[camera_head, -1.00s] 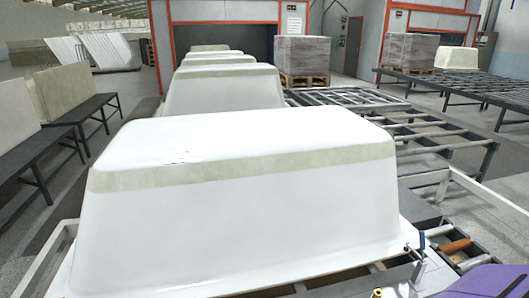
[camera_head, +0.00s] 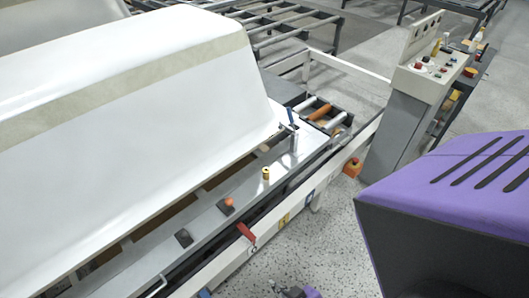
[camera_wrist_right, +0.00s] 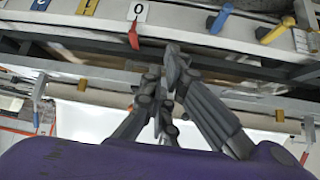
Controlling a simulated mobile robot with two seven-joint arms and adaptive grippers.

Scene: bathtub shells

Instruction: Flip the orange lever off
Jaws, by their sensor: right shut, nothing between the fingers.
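An orange-yellow lever (camera_wrist_right: 278,30) sticks out from the pale rail at the upper right of the right wrist view. A blue lever (camera_wrist_right: 220,18) is to its left, and a red-orange lever (camera_wrist_right: 133,36) hangs beside a "0" label. The red-orange lever also shows on the rail in the head view (camera_head: 245,232). I cannot tell for certain which one the task calls orange. My right gripper (camera_wrist_right: 172,58) is shut and empty, just below the rail, apart from the levers. Part of it shows at the bottom of the head view (camera_head: 293,292). My left gripper is out of view.
A white tub shell (camera_head: 130,130) lies over the bench, left of the rail (camera_head: 270,222). A control stand (camera_head: 405,110) with buttons is at the upper right. An orange handle (camera_head: 320,112) lies near the rollers.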

